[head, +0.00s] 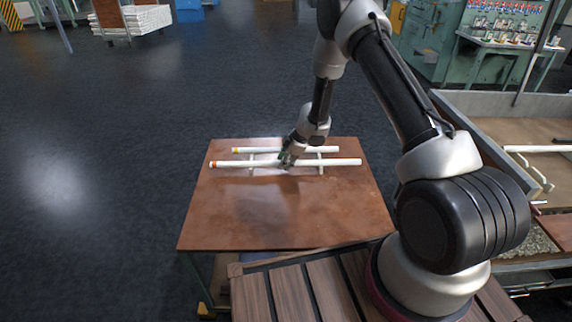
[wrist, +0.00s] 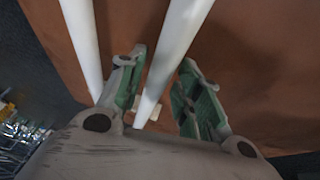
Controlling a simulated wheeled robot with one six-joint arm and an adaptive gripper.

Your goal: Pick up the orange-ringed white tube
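The orange-ringed white tube (head: 235,164) lies level across a low rack at the far part of the brown table, its orange ring at the left end. A yellow-ringed white tube (head: 325,149) lies parallel just behind it. My gripper (head: 286,161) is down at the middle of the orange-ringed tube. In the wrist view my gripper (wrist: 162,58) is open, with green-padded fingers on either side of a white tube (wrist: 176,45), which looks like the orange-ringed one. The other tube (wrist: 82,40) runs outside the left finger. No ring shows in the wrist view.
The rack's uprights (head: 320,168) stand under the tubes. The front of the brown table (head: 285,220) is bare. A slatted wooden surface (head: 300,295) lies nearer, and a bench (head: 535,170) with another white tube is at the right.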

